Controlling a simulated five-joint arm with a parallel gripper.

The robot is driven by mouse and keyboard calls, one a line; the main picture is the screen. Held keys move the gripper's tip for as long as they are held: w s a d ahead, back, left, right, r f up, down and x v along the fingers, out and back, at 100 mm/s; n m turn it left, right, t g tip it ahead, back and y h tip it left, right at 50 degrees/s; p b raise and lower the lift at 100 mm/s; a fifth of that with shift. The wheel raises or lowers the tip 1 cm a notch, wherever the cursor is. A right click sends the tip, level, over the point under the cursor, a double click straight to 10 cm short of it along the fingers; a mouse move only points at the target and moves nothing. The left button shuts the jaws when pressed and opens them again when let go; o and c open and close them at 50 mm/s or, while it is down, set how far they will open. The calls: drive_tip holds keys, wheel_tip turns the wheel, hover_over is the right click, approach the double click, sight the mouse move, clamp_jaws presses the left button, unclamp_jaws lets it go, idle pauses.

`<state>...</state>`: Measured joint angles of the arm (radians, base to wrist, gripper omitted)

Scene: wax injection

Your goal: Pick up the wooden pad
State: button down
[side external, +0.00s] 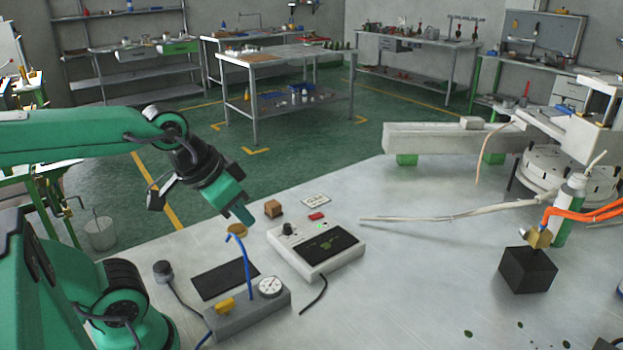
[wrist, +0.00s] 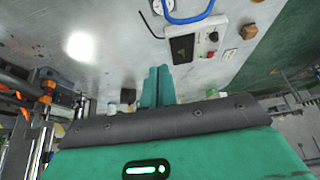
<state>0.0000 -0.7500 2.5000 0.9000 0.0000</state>
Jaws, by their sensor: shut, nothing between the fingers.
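A small brown wooden block (side external: 273,208) stands on the grey table behind the control box. It shows in the wrist view (wrist: 249,31) at the upper right. A flat, round tan piece (side external: 237,230) lies nearer to me, partly overlapped by a blue tube; I cannot tell which of the two is the wooden pad. My gripper (side external: 243,215) is above the table near both, pointing down and to the right. Its green fingers are together and empty in the wrist view (wrist: 157,75). Neither wooden piece is between them.
The control box (side external: 315,250) and a gauge unit (side external: 250,312) with an upright blue tube stand close by. A black mat (side external: 225,280) lies beside them. A black block (side external: 527,270) with orange hoses is at right. The front middle table is clear.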

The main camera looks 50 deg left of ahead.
drive_tip(key=c, duration=2.2)
unclamp_jaws()
drive_tip(key=c, duration=0.8)
unclamp_jaws()
drive_tip(key=shift+o, duration=0.2)
